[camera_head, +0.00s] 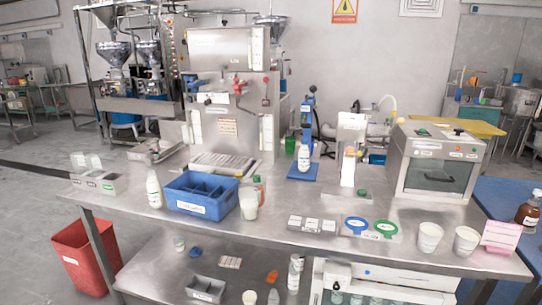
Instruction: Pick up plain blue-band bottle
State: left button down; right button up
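Several white bottles are in view, and I cannot tell for sure which has the plain blue band. One white bottle (154,190) stands upright on the steel table, left of the blue bin. A second white bottle (304,159) with a label stands on a blue stand (303,173) at the back middle of the table. Another white bottle (294,274) stands on the lower shelf. The bands on them are too small to read. Neither of my grippers shows in the head view.
A steel box machine (435,165) is at the right. A red bin (84,258) is on the floor.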

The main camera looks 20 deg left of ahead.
aim_at(304, 155)
jog(key=u, duration=0.7)
jog(key=i, duration=0.8)
jog(key=u, duration=0.35)
